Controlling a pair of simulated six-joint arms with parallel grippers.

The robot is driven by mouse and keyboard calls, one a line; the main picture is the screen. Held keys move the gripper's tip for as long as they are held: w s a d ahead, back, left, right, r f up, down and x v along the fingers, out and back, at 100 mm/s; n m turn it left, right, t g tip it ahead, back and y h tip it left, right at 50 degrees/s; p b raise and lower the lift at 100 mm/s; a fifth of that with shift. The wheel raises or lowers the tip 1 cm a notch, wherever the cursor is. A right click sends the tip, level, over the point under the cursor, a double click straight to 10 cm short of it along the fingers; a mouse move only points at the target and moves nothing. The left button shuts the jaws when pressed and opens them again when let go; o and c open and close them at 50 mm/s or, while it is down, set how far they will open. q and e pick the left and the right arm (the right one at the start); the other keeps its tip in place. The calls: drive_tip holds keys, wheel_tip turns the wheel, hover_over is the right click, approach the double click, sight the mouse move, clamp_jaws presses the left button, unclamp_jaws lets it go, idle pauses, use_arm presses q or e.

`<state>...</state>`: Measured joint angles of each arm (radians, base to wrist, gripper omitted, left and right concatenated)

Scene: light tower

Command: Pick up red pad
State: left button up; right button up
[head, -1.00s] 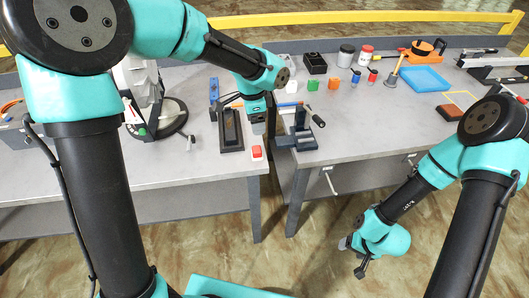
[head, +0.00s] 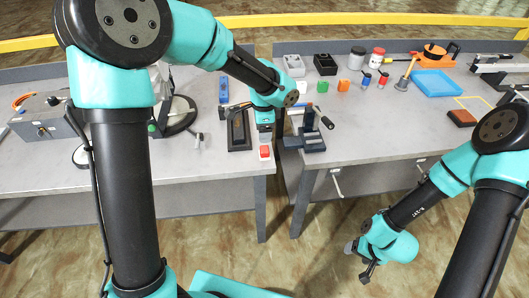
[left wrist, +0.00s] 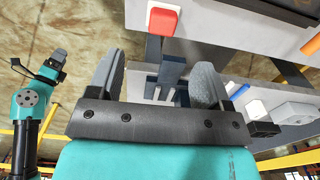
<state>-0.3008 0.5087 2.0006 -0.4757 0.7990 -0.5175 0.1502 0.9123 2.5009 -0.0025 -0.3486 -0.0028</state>
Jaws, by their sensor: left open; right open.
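The red pad (head: 265,152) lies on the left bench near its front right corner, with a pale edge or base under it. It also shows at the top of the left wrist view (left wrist: 163,20). My left gripper (head: 265,140) points down just above and behind the pad in the head view. In the left wrist view the left gripper (left wrist: 155,82) has its two grey fingers apart with nothing between them, and the pad lies beyond the fingers. My right gripper (head: 359,257) hangs low in front of the right bench, away from the pad, and holds nothing visible.
A black tray-like block (head: 239,130) stands just left of the pad. A dark vise-like fixture (head: 309,139) stands to the right, across the gap between benches. A blue tray (head: 436,82) and small coloured items lie on the right bench. The left bench front is mostly clear.

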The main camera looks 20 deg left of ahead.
sight(264, 148)
use_arm(q)
wheel_tip(264, 148, down, 6)
drive_tip(key=shift+r, duration=0.25)
drive_tip(key=shift+f, duration=0.1)
drive_tip(key=shift+w+f, duration=0.15)
drive_tip(key=shift+f, duration=1.15)
drive_tip(key=shift+w+f, duration=0.1)
drive_tip(key=shift+f, duration=1.15)
drive_tip(key=shift+c, duration=0.2)
drive_tip(key=c, duration=1)
drive_tip(key=shift+o, duration=0.2)
drive_tip(key=shift+r, duration=0.1)
